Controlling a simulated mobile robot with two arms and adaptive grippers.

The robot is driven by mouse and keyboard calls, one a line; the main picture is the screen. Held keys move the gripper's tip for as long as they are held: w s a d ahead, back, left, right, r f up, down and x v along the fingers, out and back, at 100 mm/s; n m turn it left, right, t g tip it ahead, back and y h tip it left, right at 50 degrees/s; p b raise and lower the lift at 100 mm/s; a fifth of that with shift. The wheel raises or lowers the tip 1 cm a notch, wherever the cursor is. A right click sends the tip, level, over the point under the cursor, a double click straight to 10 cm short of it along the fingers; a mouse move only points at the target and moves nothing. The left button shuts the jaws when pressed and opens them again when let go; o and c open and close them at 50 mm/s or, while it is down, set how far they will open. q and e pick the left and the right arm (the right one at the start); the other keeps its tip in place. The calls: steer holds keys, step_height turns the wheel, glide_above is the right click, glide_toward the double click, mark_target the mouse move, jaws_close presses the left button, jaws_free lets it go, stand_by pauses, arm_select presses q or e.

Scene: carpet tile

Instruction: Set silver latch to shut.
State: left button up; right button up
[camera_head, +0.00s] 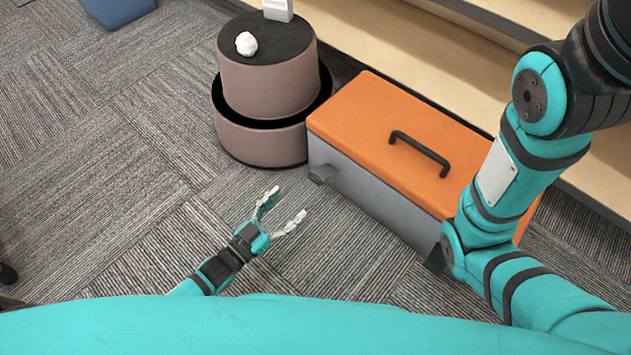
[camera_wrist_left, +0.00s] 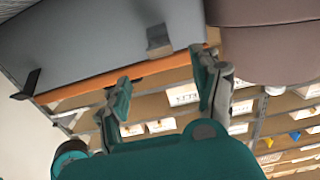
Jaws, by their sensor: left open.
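A toolbox with an orange lid (camera_head: 385,110) and grey body stands on the carpet in the head view. A small grey latch (camera_head: 322,174), which looks like the silver one, juts from its front face near the left end. In the left wrist view the grey latch (camera_wrist_left: 158,40) stands out from the grey wall. A black latch (camera_wrist_left: 28,85) sticks out farther left there. My left gripper (camera_head: 286,208) is open and empty, in front of the box and apart from the grey latch. My right gripper is out of view.
A round mauve stool (camera_head: 262,85) with a white lump (camera_head: 246,44) on top stands left of the toolbox. A wooden shelf (camera_head: 400,40) runs behind. My right arm covers the box's right end.

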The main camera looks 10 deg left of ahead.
mark_target(314, 179)
arm_select(q)
steer(key=b+x, duration=0.2)
steer(key=x, duration=0.3)
steer(key=b+x, duration=0.2)
steer(key=x, duration=0.2)
steer(key=shift+w+d+f, duration=0.2)
steer(key=shift+w, duration=0.1)
steer(key=shift+w+d+r+b, duration=0.15)
steer(key=shift+w+d+b, duration=0.15)
steer(key=shift+w+b, duration=0.1)
jaws_close()
